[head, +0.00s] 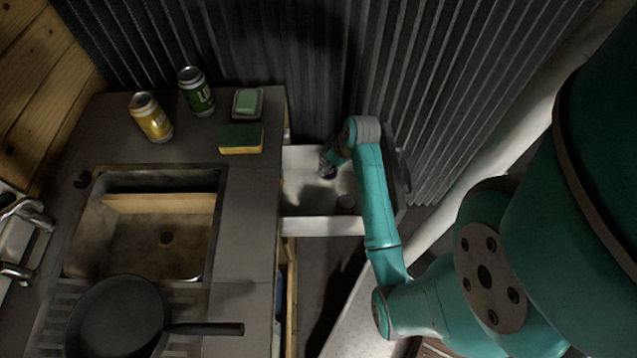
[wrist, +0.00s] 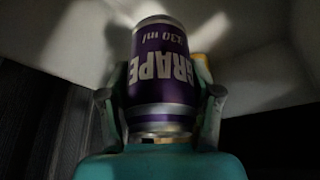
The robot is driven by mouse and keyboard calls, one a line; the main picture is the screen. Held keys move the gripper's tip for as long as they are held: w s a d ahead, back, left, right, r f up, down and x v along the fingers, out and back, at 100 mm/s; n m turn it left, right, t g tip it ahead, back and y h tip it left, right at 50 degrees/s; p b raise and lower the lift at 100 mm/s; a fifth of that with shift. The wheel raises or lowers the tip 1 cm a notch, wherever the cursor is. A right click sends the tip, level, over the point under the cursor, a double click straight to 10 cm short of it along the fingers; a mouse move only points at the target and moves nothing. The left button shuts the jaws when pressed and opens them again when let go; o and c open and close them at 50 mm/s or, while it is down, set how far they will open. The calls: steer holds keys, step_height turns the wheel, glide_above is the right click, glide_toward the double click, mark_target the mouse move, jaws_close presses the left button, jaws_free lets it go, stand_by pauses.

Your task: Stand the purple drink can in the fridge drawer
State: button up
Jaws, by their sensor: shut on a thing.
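The purple drink can (wrist: 160,75), marked GRAPE, fills the middle of the wrist view, its lettering upside down. My gripper (wrist: 160,95) is shut on it, with a finger on each side. In the head view my gripper (head: 331,163) is over the open fridge drawer (head: 322,226), inside its outline. The can cannot be made out clearly there. The drawer's pale walls show behind the can in the wrist view (wrist: 70,40). Whether the can touches the drawer floor cannot be told.
A small yellow-orange thing (wrist: 203,66) shows partly behind the can. A yellow can (head: 151,118), a green can (head: 196,92), a sponge (head: 241,138) and a soap dish (head: 247,102) stand on the counter left of the drawer. A pan (head: 115,318) lies by the sink (head: 140,245).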

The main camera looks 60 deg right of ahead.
mark_target(336, 170)
steer(key=shift+f, duration=3.75)
steer(key=shift+f, duration=0.1)
steer(key=o, duration=1.6)
steer(key=v, duration=1.2)
steer(key=shift+a, duration=0.1)
